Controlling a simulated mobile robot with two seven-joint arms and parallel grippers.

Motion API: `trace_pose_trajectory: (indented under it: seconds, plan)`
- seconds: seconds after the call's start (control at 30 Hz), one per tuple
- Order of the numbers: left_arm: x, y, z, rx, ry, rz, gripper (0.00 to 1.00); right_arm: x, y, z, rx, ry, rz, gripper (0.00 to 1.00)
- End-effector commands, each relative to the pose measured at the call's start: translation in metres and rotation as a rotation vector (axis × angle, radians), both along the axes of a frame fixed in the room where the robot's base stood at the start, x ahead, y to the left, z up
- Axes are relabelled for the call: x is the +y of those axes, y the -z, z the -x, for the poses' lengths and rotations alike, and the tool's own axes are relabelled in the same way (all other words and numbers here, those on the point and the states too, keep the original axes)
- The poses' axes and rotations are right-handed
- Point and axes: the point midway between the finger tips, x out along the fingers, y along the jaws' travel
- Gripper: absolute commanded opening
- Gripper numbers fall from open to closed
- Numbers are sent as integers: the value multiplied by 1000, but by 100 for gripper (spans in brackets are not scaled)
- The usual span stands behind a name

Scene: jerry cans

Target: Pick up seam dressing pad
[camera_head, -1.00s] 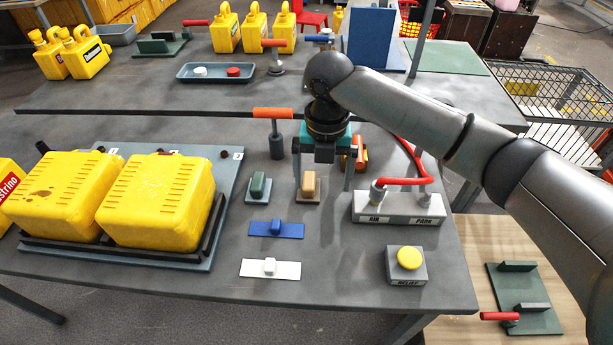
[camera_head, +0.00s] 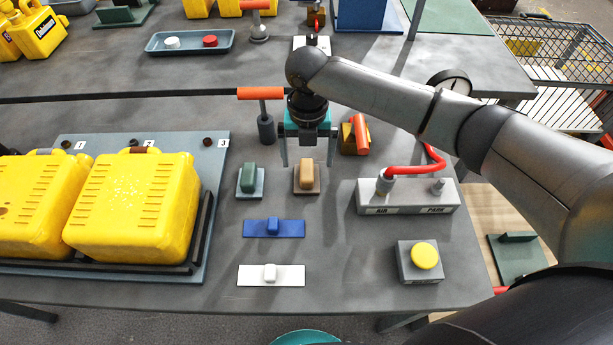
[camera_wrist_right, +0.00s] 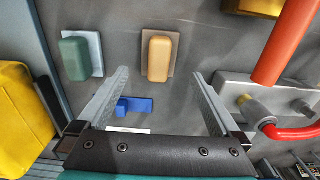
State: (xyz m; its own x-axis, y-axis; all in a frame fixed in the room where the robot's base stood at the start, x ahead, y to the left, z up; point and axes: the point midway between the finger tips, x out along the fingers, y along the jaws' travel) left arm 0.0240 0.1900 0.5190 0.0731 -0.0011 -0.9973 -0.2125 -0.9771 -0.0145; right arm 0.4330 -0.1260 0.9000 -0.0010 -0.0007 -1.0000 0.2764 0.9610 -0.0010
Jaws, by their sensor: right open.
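Several small pads with raised blocks lie on the grey table; none carries a readable name, so I cannot tell by label which is the seam dressing pad. A tan block (camera_head: 306,174) on a brown plate lies just beyond the fingertips; the right wrist view shows it too (camera_wrist_right: 160,57). A green block (camera_head: 248,178) on a pale plate lies to its left (camera_wrist_right: 75,58). A blue pad (camera_head: 273,227) and a white pad (camera_head: 270,273) lie nearer me. My right gripper (camera_head: 308,158) is open and empty above the tan block, its fingers apart (camera_wrist_right: 159,76). My left gripper is out of view.
Yellow jerry cans (camera_head: 130,208) stand in a numbered rack at left. An orange-handled tool (camera_head: 265,115) stands close left of the gripper, another orange-handled item (camera_head: 360,133) close right. A grey AIR/PARK block with red hose (camera_head: 408,197) and a yellow button box (camera_head: 424,256) lie right.

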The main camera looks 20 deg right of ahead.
Motion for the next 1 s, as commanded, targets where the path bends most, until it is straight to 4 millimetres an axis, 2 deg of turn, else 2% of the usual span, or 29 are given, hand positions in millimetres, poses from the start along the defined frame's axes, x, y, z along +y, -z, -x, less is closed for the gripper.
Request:
trace_pose_trajectory:
  seconds: [0.23, 0.5, 0.83, 1.0]
  plan:
    - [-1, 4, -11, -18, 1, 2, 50, 1, 19, -1, 1, 0, 0, 100]
    - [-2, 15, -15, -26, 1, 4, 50, 1, 58, -4, 1, 0, -1, 100]
    - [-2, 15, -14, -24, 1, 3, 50, 0, 63, -4, -1, -1, 0, 100]
    - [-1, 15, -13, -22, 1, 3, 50, 0, 63, -4, -1, -1, 0, 81]
